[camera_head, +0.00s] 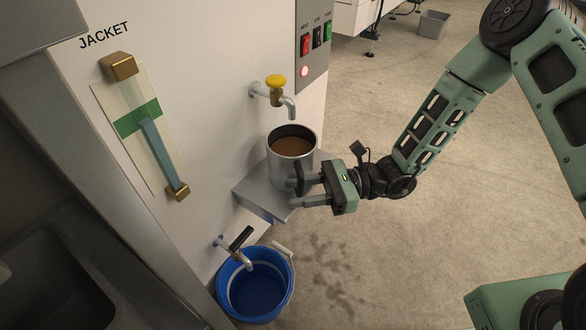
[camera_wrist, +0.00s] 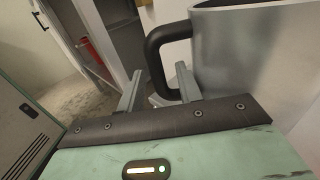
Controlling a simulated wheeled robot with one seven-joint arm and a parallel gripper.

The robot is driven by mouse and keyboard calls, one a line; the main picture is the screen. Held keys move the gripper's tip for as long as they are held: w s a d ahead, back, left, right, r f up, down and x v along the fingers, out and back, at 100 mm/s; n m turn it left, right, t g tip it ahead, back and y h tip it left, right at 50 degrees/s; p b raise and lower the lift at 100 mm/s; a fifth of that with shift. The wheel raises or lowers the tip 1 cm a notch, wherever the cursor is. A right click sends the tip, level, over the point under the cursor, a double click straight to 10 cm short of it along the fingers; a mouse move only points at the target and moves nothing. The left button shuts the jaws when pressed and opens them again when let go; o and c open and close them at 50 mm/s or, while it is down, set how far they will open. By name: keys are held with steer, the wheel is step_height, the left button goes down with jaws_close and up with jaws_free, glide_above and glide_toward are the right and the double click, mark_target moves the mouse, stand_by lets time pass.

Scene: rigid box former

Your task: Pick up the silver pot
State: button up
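The silver pot (camera_head: 286,171) stands upright on a small grey shelf (camera_head: 258,194) that juts from the white machine. It holds brown liquid. Its dark handle (camera_head: 298,179) faces my gripper. My gripper (camera_head: 296,191) is at the pot's front right side, with its fingers pointing at the handle. Whether a finger touches the handle, I cannot tell.
A tap with a yellow knob (camera_head: 276,82) hangs just above the pot. A lower tap (camera_head: 240,249) sits over a blue bucket (camera_head: 254,304) on the floor. A switch panel (camera_head: 313,42) is on the machine. The floor to the right is open.

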jaws_close()
steer(key=shift+a+r, duration=0.1)
stand_by(1.4)
